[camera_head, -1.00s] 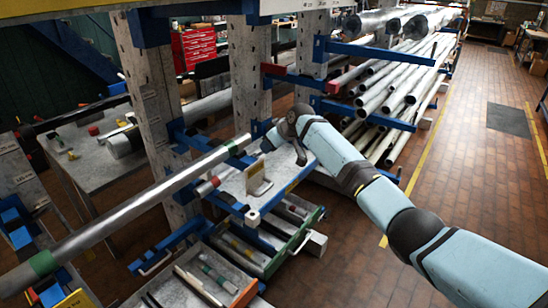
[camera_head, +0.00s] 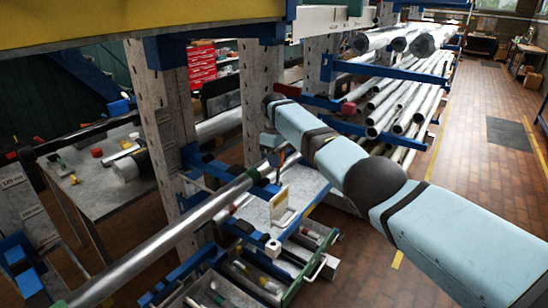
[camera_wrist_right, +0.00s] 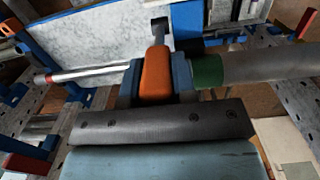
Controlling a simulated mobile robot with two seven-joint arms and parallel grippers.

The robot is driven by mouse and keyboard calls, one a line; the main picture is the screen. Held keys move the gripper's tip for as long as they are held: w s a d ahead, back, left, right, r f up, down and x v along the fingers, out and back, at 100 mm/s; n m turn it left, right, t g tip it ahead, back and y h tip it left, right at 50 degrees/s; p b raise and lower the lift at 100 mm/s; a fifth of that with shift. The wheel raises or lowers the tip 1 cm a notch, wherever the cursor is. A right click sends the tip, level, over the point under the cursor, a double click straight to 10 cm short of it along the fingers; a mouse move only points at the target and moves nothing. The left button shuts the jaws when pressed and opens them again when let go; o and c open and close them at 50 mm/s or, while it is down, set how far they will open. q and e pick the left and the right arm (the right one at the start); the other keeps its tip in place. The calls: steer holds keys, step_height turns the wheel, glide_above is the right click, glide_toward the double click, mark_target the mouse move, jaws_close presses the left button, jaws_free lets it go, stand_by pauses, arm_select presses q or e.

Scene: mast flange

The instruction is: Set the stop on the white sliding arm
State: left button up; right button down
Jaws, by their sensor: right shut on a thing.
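My right gripper (camera_head: 279,156) is low in the middle of the head view, beside the blue rack arms and near the steel tube's green band. In the right wrist view, its blue-grey fingers (camera_wrist_right: 157,82) are shut on an orange block (camera_wrist_right: 156,72), with a dark grey shaft beyond it. I cannot tell which part is the stop. My left gripper is not in view.
A long steel tube (camera_head: 165,245) crosses the lower left; its green band shows in the wrist view (camera_wrist_right: 207,72). A grey tray with a white bracket (camera_head: 281,207) stands below my gripper, above open drawers (camera_head: 245,280). Pipes (camera_head: 400,110) lie behind.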

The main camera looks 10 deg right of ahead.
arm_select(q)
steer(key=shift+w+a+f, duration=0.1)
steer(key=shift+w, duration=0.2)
arm_select(e)
steer(key=shift+w+a, duration=0.2)
steer(key=shift+a, duration=0.05)
steer(key=c, duration=1)
jaws_free()
steer(key=shift+o, duration=0.4)
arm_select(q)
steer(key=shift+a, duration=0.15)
